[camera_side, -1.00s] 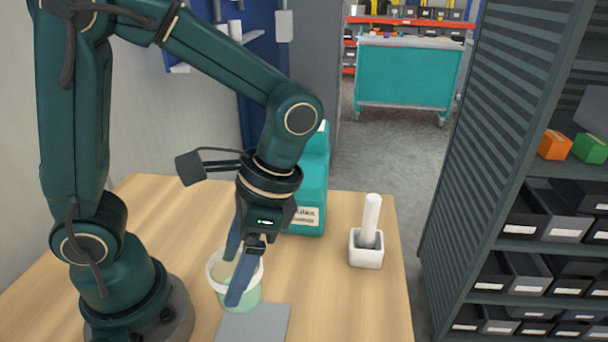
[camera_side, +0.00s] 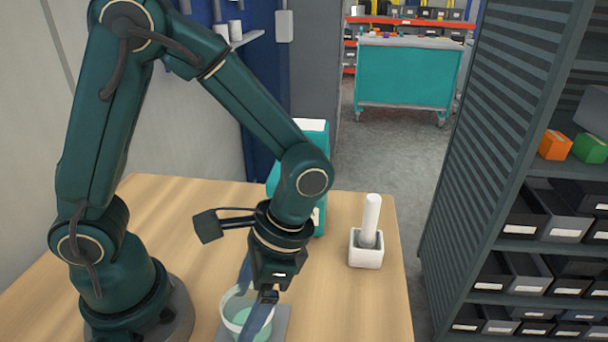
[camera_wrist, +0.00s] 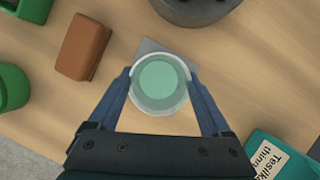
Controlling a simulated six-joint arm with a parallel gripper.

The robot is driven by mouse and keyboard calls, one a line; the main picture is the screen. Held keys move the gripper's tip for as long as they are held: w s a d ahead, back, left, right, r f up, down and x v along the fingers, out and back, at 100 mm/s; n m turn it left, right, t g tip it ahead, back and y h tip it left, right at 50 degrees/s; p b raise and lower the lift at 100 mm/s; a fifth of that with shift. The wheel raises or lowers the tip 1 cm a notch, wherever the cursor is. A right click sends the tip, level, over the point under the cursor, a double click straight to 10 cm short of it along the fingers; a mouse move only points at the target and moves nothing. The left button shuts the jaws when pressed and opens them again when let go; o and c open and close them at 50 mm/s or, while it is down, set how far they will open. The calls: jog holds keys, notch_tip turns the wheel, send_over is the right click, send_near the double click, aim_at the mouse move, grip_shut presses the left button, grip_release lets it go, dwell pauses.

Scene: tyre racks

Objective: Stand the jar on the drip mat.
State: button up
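The jar (camera_side: 232,312) is a clear, open-topped cup with pale green contents. My gripper (camera_side: 257,320) is shut on it, one finger on each side, as the wrist view also shows for the jar (camera_wrist: 159,84). The jar looks upright. The drip mat (camera_side: 282,322) is a flat grey square on the wooden table, under and beside the jar. In the wrist view, a corner of the mat (camera_wrist: 149,46) shows past the jar's rim. I cannot tell whether the jar's base touches the mat.
A white pot with an upright white rod (camera_side: 366,253) stands right of my gripper. A teal container (camera_side: 318,140) stands behind my wrist. The wrist view shows a brown block (camera_wrist: 83,47) and green objects (camera_wrist: 12,88) on the left. The table's right front is clear.

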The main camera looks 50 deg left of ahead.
jog(key=shift+o, duration=0.6)
jog(key=shift+r, duration=0.15)
jog(key=v, duration=1.2)
jog(key=s+a+n+t+h, duration=0.1)
jog(key=a+n+t, duration=0.3)
jog(key=a+t, duration=0.3)
jog(key=t, duration=0.2)
jog(key=shift+s+a+r+n+t+h, duration=0.2)
jog(key=shift+n+t+h, duration=0.1)
jog(key=shift+h, duration=0.1)
